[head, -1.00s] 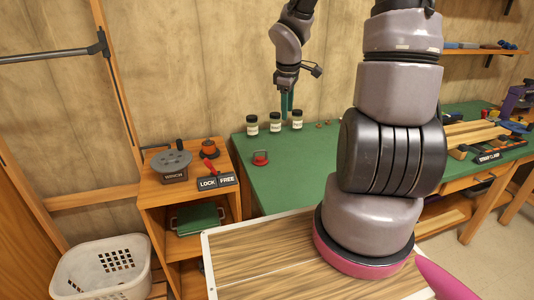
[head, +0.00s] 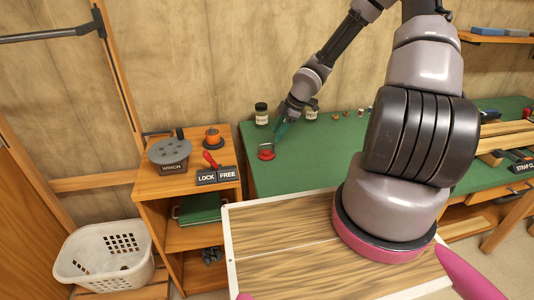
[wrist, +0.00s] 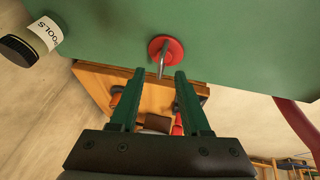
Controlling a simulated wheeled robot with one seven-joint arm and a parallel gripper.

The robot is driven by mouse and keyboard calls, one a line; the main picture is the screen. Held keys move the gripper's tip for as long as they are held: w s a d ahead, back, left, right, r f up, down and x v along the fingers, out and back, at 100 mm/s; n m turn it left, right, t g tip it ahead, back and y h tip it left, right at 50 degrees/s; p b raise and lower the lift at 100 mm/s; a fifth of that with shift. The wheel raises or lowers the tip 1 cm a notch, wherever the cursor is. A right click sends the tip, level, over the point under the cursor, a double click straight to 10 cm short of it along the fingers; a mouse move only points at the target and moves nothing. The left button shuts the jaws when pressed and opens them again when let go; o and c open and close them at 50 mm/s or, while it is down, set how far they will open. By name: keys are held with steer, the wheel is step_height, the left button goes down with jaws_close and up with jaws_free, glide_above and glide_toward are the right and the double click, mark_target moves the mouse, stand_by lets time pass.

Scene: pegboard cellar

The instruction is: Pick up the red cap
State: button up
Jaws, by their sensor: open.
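The red cap (head: 266,154), a round disc with a grey metal handle standing on it, sits on the green bench top (head: 330,160) near its left end. It also shows in the wrist view (wrist: 173,47), ahead of my fingertips and roughly in line with the gap between them. My gripper (head: 280,132) has green fingers, is open and holds nothing. It is just above and to the right of the cap, tilted down toward it. In the wrist view the fingers (wrist: 159,73) stand apart on either side of the handle's line; I cannot tell whether they touch it.
A dark-lidded jar (head: 261,114) stands behind the cap, and another jar (head: 312,109) is partly behind my arm. A winch (head: 169,152) and a LOCK/FREE sign (head: 217,175) with a red lever are on the wooden cabinet at left. A white basket (head: 104,262) is on the lower left.

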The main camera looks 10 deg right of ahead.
mark_target(270, 144)
steer(key=shift+x, duration=3.4)
jaws_close()
